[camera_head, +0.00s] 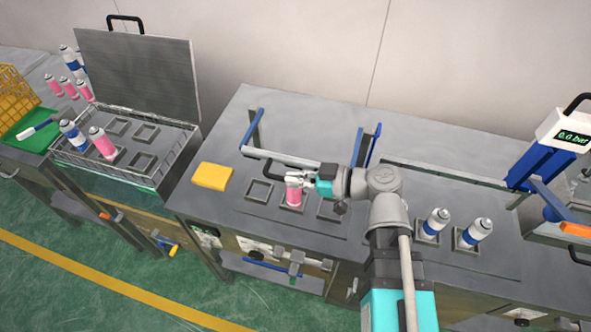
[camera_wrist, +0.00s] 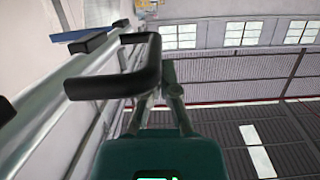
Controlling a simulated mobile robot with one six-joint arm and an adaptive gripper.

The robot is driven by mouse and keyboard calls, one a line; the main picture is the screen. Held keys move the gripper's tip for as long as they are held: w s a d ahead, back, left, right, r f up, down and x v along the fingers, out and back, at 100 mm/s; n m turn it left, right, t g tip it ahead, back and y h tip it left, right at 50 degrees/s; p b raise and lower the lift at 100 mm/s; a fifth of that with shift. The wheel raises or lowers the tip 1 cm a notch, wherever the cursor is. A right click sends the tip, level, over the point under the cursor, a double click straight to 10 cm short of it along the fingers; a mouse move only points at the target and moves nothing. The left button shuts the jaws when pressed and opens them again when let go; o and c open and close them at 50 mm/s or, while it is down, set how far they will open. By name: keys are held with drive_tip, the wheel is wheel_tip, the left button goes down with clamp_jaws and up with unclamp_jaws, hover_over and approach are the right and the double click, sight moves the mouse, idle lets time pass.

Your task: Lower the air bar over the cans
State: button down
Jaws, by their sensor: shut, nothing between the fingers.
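The air bar (camera_head: 285,158) is a grey horizontal bar between two blue upright arms on the middle table. It also runs along the left of the wrist view (camera_wrist: 45,118), where its black loop handle (camera_wrist: 152,68) stands in front of my gripper. My gripper (camera_head: 302,181) is shut and empty, low beside the bar; its fingers (camera_wrist: 172,88) show close to the handle, but contact is unclear. A pink can (camera_head: 293,197) stands upright in a square holder just below my gripper, partly hidden by it. My arm hides part of the table.
An empty square holder (camera_head: 260,192) and a yellow block (camera_head: 212,176) lie left of the pink can. Two blue-and-white cans (camera_head: 433,224) (camera_head: 473,234) stand to the right. A wire basket with a raised lid (camera_head: 140,75) is at left; a blue display post (camera_head: 545,165) is at right.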

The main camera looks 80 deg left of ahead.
drive_tip(key=shift+s+d+f, duration=0.1)
drive_tip(key=shift+f, duration=0.2)
idle(0.4)
drive_tip(key=shift+r, duration=0.25)
drive_tip(key=w+d+r+p, duration=0.5)
drive_tip(key=w+r+p, duration=0.1)
drive_tip(key=w, duration=0.2)
drive_tip(key=shift+d, duration=0.15)
idle(0.5)
drive_tip(key=shift+w+r, duration=0.1)
drive_tip(key=shift+w, duration=0.05)
idle(0.6)
